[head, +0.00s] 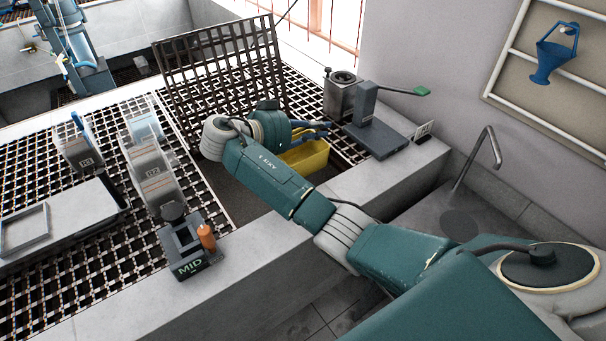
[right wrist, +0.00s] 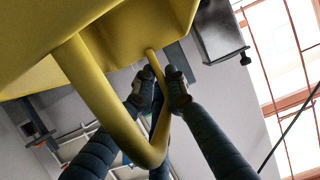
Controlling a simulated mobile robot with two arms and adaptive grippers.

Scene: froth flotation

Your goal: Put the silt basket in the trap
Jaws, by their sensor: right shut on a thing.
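The yellow silt basket (head: 306,157) hangs at or just above the trap opening (head: 245,198), a dark gap in the floor grating, at its right part. I cannot tell how deep it sits. My right gripper (head: 322,130) is shut on the basket's handle; my arm hides part of the basket and opening in the head view. In the right wrist view the yellow basket (right wrist: 100,32) fills the upper left, and the fingers of my right gripper (right wrist: 160,88) close around its yellow bail handle (right wrist: 150,150). My left gripper is not in view.
A raised grate panel (head: 220,75) stands upright behind the opening. A grey device with a green-tipped lever (head: 367,103) and a metal canister (head: 340,95) stand to the right.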

